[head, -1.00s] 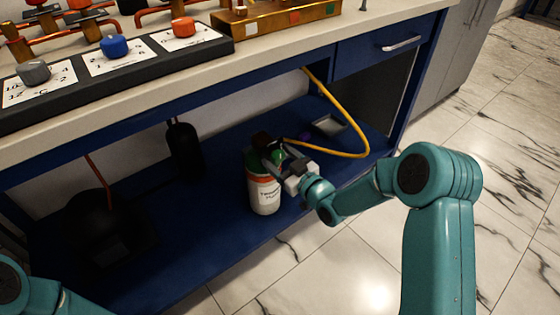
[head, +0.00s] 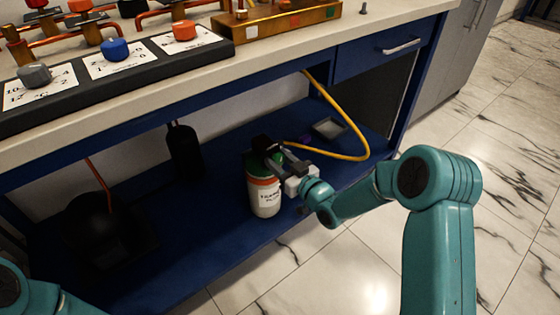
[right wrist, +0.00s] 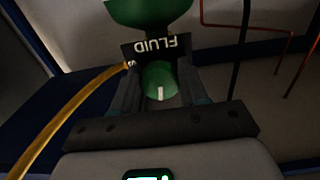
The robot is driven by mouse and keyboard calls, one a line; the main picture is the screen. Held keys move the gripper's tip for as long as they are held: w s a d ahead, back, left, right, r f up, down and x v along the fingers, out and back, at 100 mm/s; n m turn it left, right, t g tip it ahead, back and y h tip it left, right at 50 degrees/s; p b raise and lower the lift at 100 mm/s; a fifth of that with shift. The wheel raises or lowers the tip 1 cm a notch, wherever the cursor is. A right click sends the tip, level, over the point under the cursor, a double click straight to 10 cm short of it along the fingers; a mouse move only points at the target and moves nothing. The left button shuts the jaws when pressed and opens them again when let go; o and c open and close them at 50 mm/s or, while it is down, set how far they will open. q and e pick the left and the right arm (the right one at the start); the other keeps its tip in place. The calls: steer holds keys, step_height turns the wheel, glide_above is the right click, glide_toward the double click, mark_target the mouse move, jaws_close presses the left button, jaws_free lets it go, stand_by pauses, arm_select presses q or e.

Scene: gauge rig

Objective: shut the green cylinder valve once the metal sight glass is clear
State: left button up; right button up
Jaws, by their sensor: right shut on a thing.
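A white cylinder (head: 264,200) with an orange band and a green top stands upright on the blue lower shelf. My right gripper (head: 270,158) reaches it from the right, at its top. In the right wrist view, the gripper (right wrist: 160,88) is shut on a round green valve knob (right wrist: 160,76) with a white mark. A black tag reading FLUID (right wrist: 158,46) is just beyond the knob. I cannot make out a sight glass for certain or tell whether one is clear. My left gripper is out of view; only part of that arm shows at lower left.
A yellow hose (head: 345,155) loops from under the bench to near the cylinder top. A grey tray (head: 328,128) and a dark bottle (head: 184,150) are on the shelf. Above, a panel (head: 140,70) carries grey, blue and orange knobs, beside a brass block (head: 275,24).

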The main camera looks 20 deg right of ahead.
steer(key=m, duration=1.2)
steer(key=shift+a, duration=0.1)
arm_select(q)
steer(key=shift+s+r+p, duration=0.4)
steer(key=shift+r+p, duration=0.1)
steer(key=shift+p, duration=0.05)
arm_select(e)
steer(key=shift+m, duration=2)
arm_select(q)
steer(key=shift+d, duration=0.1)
arm_select(e)
steer(key=o, duration=1)
steer(key=shift+o, duration=0.2)
